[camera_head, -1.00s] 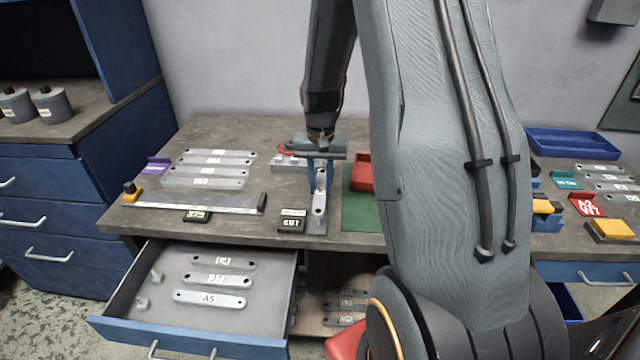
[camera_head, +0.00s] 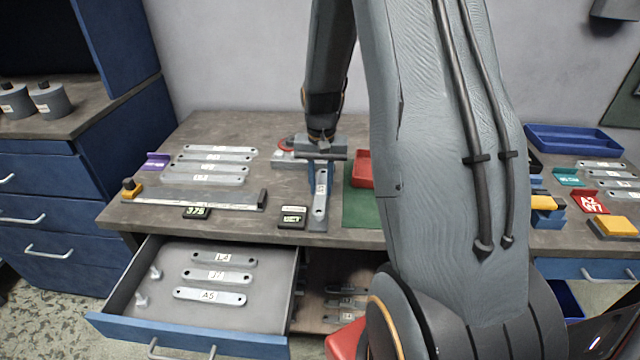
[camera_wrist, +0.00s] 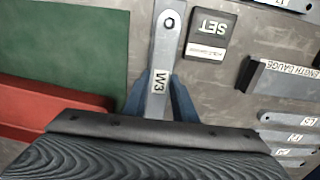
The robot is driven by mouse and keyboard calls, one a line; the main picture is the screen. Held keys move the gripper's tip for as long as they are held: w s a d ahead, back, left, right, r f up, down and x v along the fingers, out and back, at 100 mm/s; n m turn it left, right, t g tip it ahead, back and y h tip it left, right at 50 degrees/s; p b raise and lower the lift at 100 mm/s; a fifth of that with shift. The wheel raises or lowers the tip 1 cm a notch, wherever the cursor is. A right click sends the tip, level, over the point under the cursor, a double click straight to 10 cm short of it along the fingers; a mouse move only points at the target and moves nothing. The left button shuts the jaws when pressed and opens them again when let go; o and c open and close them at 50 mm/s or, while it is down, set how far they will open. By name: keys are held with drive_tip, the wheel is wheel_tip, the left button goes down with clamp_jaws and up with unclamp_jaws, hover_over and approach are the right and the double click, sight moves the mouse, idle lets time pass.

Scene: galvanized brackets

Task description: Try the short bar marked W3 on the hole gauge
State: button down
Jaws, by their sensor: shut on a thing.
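My gripper (camera_head: 318,174) is shut on the short grey bar marked W3 (camera_head: 321,201), over the middle of the bench. In the wrist view, the blue fingers (camera_wrist: 160,98) pinch the bar (camera_wrist: 162,62) from both sides, and its W3 label faces up. A round hole shows at its free end. A grey strip (camera_head: 317,228) shows under the bar's near end. I cannot tell whether the bar touches it or whether a pin is in the hole.
The length gauge (camera_head: 190,204), its display reading 375, lies to the left, with several grey bars behind it. A red tray (camera_head: 362,168) and green mat (camera_head: 358,208) are close on the right. An open drawer (camera_head: 190,335) with three bars juts out below.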

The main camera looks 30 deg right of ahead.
drive_tip(key=shift+f+b, duration=0.3)
drive_tip(key=shift+f, duration=0.4)
idle(1.7)
drive_tip(key=c, duration=1.4)
unclamp_jaws()
drive_tip(key=shift+o, duration=0.2)
drive_tip(key=shift+r, duration=0.15)
drive_tip(key=shift+r+b, duration=0.95)
drive_tip(key=shift+r, duration=2.85)
drive_tip(key=s+a+n+t, duration=0.1)
drive_tip(key=s+a+n, duration=0.5)
drive_tip(key=s+a, duration=0.9)
drive_tip(key=shift+r+n, duration=0.3)
drive_tip(key=shift+n, duration=0.1)
